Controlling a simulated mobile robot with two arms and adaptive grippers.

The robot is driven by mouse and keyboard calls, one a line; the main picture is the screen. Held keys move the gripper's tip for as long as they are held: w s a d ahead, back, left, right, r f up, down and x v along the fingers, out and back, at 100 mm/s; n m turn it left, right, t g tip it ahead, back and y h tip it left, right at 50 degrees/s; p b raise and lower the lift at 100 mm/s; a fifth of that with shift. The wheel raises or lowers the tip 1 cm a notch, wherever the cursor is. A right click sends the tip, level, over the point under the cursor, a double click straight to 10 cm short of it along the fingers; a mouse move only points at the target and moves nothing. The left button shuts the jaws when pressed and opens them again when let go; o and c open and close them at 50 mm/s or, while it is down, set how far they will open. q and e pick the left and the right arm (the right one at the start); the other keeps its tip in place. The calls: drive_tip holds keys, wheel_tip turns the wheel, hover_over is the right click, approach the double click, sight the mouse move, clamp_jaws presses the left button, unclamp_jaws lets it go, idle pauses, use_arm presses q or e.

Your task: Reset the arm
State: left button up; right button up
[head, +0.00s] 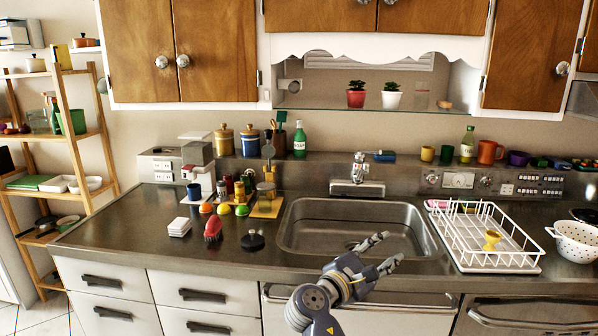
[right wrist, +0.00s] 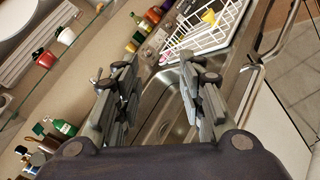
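My right gripper (head: 389,249) is in front of the sink and above its front edge, with its fingers pointing right and away from me. Its two fingers are spread apart and nothing is between them. In the right wrist view the gripper (right wrist: 157,66) also shows open and empty, with the sink behind the fingers. My left gripper is not in view.
A steel sink (head: 300,243) with a tap (head: 358,172) lies behind the gripper. A white dish rack (head: 500,268) and a colander (head: 577,243) stand to the right. A red brush (head: 213,229) and a black lid-like object (head: 252,241) lie on the left counter.

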wheel_tip(320, 180, down, 23)
drive_tip(key=n+g+y, duration=0.1)
drive_tip(key=y, duration=0.4)
drive_tip(key=s+f+m+g+y, duration=0.15)
drive_tip(key=s+f, duration=0.45)
drive_tip(key=f, duration=0.6)
drive_tip(key=s+f+m+g+y, duration=0.1)
drive_tip(key=s+f+g+y, duration=0.3)
drive_tip(key=f, duration=0.7)
drive_tip(key=s+f+m+g+y, duration=0.15)
drive_tip(key=s+f+m, duration=0.35)
drive_tip(key=s+f, duration=1.4)
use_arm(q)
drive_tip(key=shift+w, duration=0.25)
use_arm(e)
drive_tip(key=s+d+f+m+g, duration=0.1)
drive_tip(key=s+f+m, duration=0.1)
drive_tip(key=s, duration=0.8)
drive_tip(key=s+d+f+m+g, duration=0.1)
drive_tip(key=s+m, duration=0.3)
drive_tip(key=s, duration=0.6)
drive_tip(key=s+d+f+m+g+y, duration=0.1)
drive_tip(key=s+d+f+m, duration=0.2)
drive_tip(key=s, duration=0.7)
